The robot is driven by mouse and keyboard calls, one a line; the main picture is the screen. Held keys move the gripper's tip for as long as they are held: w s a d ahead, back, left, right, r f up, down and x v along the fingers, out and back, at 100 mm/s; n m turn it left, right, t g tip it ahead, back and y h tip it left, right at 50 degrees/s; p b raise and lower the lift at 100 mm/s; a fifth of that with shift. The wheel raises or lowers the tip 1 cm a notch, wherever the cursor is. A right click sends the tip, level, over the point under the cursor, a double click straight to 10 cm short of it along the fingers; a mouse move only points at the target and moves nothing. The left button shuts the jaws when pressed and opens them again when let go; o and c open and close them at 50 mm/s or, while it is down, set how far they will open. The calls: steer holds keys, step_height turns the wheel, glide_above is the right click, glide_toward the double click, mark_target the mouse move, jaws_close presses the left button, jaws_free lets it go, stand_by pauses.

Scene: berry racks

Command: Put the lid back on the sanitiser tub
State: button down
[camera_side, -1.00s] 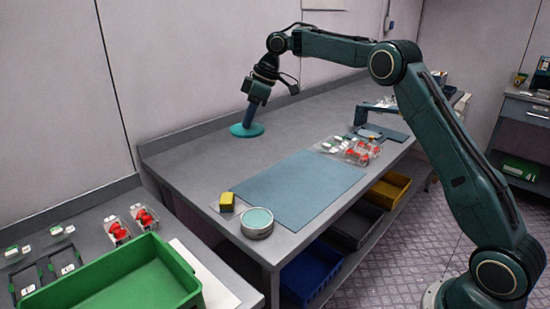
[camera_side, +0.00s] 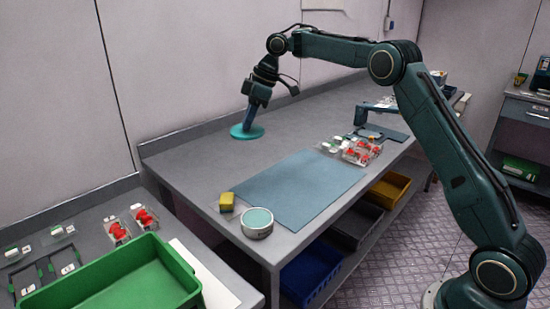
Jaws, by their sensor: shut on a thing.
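The teal round lid (camera_side: 238,133) is at the back left of the grey bench, low at or just above the top; I cannot tell whether it touches. My gripper (camera_side: 248,122) points down over the lid and is shut on it, probably at its middle, where the fingers hide the grip. The sanitiser tub (camera_side: 257,226) is a round pale container with a teal inside, upright near the bench's front left corner. It is well apart from the lid, closer to the camera.
A yellow sponge (camera_side: 226,201) sits beside the tub. Punnets of red berries (camera_side: 360,151) and a blue-grey stand (camera_side: 376,117) are to the right. A green crate (camera_side: 110,285) is on the left table. The wall runs behind.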

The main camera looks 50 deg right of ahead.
steer(key=shift+s+a+f+n+g, duration=0.85)
steer(key=shift+s+a+f+n, duration=0.75)
steer(key=shift+s+f+n, duration=0.55)
steer(key=shift+s+a+f+n+g, duration=0.8)
steer(key=shift+s+a+f+n, duration=1)
steer(key=shift+n, duration=0.8)
steer(key=shift+s+a+f+n+g, duration=0.85)
steer(key=shift+s+a+f+n, duration=0.65)
steer(key=shift+s+n, duration=0.8)
steer(key=shift+d+f+y, duration=0.1)
steer(key=shift+f+y, duration=0.15)
steer(key=shift+y, duration=0.05)
steer(key=shift+f, duration=1.95)
steer(key=shift+f, duration=0.25)
steer(key=c, duration=0.8)
jaws_free()
